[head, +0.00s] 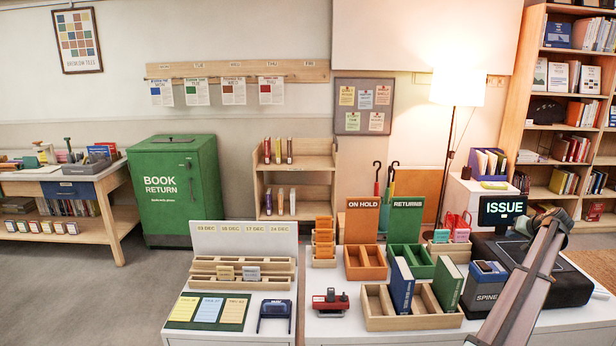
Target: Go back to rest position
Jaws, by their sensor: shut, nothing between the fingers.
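A long grey-brown bar that looks like a link of my arm slants up from the bottom edge at the right. Its far end is in front of the black pad (569,289) beside the ISSUE screen (503,210). I cannot make out gripper fingers anywhere. The white counter (345,327) holds an orange ON HOLD bin (362,222), a green RETURNS bin (405,222) and a wooden divided tray (411,323) with a blue book (401,287) and a green book (447,285) upright in it.
A red stamp (330,302) and a blue SPINE box (485,283) stand on the counter. A wooden slotted rack (242,284) is to the left. A green book return bin (174,190), floor lamp (457,85) and bookcase (523,75) stand behind. Grey floor (75,290) is clear at left.

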